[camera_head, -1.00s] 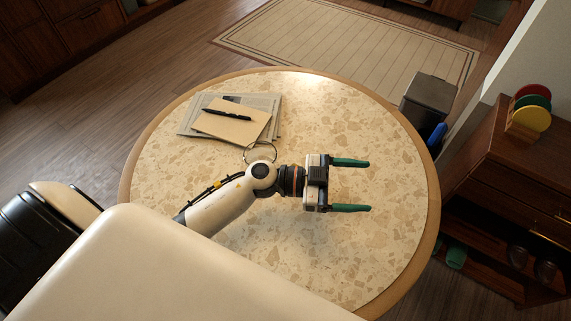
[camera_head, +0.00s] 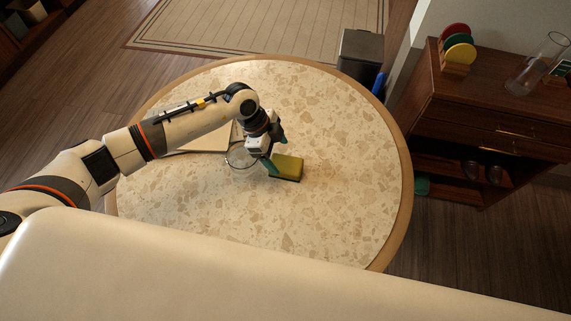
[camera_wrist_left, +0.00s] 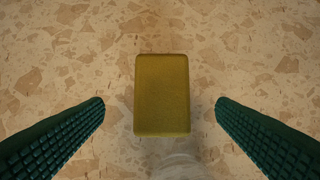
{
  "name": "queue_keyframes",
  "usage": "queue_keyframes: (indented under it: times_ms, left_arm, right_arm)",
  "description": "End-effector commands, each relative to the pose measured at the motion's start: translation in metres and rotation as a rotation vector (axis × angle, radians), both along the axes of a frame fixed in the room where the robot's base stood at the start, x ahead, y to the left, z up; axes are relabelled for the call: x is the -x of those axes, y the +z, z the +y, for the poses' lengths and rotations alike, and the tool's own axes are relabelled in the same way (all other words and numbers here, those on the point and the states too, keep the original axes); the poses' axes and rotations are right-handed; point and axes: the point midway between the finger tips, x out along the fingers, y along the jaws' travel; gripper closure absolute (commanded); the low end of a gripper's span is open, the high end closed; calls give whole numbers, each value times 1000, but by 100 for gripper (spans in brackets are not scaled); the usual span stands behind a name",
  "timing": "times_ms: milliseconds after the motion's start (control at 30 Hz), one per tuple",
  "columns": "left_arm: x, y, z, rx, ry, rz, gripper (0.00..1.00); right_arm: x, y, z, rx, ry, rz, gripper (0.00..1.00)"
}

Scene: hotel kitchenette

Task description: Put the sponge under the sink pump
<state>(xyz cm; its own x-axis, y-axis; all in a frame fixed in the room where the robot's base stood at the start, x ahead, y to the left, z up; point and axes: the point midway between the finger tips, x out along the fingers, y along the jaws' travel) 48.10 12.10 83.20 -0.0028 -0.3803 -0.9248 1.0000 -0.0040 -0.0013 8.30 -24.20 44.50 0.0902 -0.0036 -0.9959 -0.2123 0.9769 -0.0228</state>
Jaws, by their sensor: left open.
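A yellow sponge with a dark green lower side (camera_head: 289,166) lies flat on the round stone-patterned table (camera_head: 330,215). In the left wrist view the sponge (camera_wrist_left: 162,95) is centred, its long side running up and down the picture. My left gripper (camera_head: 277,153) points down at the sponge, beside its left end in the head view. Its green fingers are open, one on each side of the sponge (camera_wrist_left: 160,104) in the wrist view, with gaps between. The sink pump is in neither view. My right gripper is not in view.
A clear round glass thing (camera_head: 240,156) stands just left of the sponge, partly behind the gripper. Papers (camera_head: 205,140) lie under my left arm. The table's right side is clear. A dark bin (camera_head: 360,55) and a wooden cabinet (camera_head: 480,110) stand beyond.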

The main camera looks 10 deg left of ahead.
Motion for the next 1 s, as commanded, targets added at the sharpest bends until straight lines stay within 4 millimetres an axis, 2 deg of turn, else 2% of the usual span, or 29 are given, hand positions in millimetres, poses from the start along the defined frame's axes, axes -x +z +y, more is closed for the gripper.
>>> queue_keyframes:
  times_ms: [233,500,800,1000]
  left_arm:
    - [1,-17,-9,0,-1,2,20]
    - [2,-52,-26,1,0,0,20]
    - [2,-56,-27,1,-2,-1,20]
    - [2,-56,-27,1,-1,-2,53]
  right_arm:
    - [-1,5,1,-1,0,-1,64]
    - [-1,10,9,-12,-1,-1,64]
    - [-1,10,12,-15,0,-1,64]
    - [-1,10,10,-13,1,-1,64]
